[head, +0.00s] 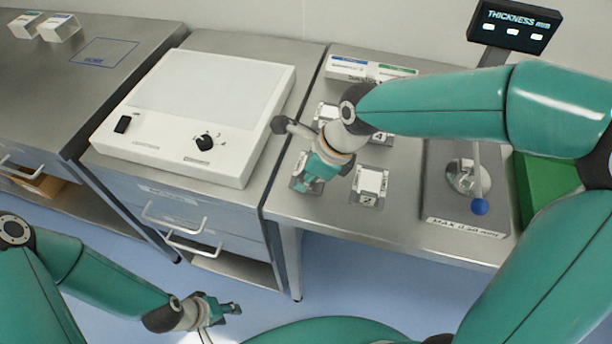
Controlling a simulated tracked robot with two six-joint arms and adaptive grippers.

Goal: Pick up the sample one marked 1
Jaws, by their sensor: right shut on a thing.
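My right gripper (312,180) reaches down at the left front of the steel table and is shut on a sample (297,184). The gripper covers most of this sample, and its number is hidden. A sample marked 2 (370,183) lies just to the right of the gripper. A sample marked 4 (381,138) lies behind it, partly hidden by my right arm. Another sample (325,112) at the back left has its mark hidden. My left gripper (230,307) hangs over the floor at the lower left, away from the samples; its opening is unclear.
A white light box (200,110) with a knob stands left of the samples. A thickness gauge with a blue-knobbed lever (479,206) stands on the right, below a display (513,24). A green bin (540,190) is beyond it.

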